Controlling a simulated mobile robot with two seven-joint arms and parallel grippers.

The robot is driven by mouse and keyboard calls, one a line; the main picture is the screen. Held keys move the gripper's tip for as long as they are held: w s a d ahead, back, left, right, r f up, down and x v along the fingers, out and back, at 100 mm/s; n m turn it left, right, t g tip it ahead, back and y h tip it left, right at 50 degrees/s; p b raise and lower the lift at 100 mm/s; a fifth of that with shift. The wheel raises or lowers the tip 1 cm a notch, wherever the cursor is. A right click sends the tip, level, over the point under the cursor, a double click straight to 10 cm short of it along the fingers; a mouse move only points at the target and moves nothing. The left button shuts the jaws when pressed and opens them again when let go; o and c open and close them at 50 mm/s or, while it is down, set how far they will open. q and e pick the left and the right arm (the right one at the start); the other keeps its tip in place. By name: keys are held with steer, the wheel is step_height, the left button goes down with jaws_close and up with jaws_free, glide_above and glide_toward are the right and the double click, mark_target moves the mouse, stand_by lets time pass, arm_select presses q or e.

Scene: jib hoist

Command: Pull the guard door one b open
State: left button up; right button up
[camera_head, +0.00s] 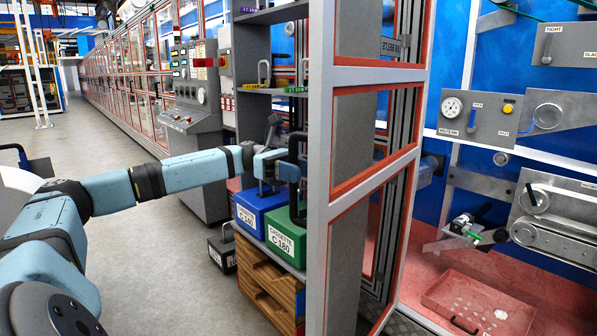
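The guard door (318,190) has a grey frame with red-edged panes. It stands swung out at an angle in the middle of the head view, and the machine's inside shows to its right. A black bar handle (298,213) is on the door's left side. My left arm reaches in from the left, and my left gripper (284,168) is at this handle, its blue fingers around the bar and seemingly closed on it. The fingertips are partly hidden by the handle. My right gripper is not in view.
Behind the handle, a shelf holds a blue cassette (258,208) and a green cassette (285,238). A grey control console (195,100) stands further left. Inside the machine are a gauge panel (482,118) and a red tray (478,308).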

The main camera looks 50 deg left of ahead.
arm_select(q)
steer(key=s+a, duration=0.2)
steer(key=a, duration=1.1)
steer(key=shift+a+b, duration=0.35)
steer(key=shift+b, duration=0.05)
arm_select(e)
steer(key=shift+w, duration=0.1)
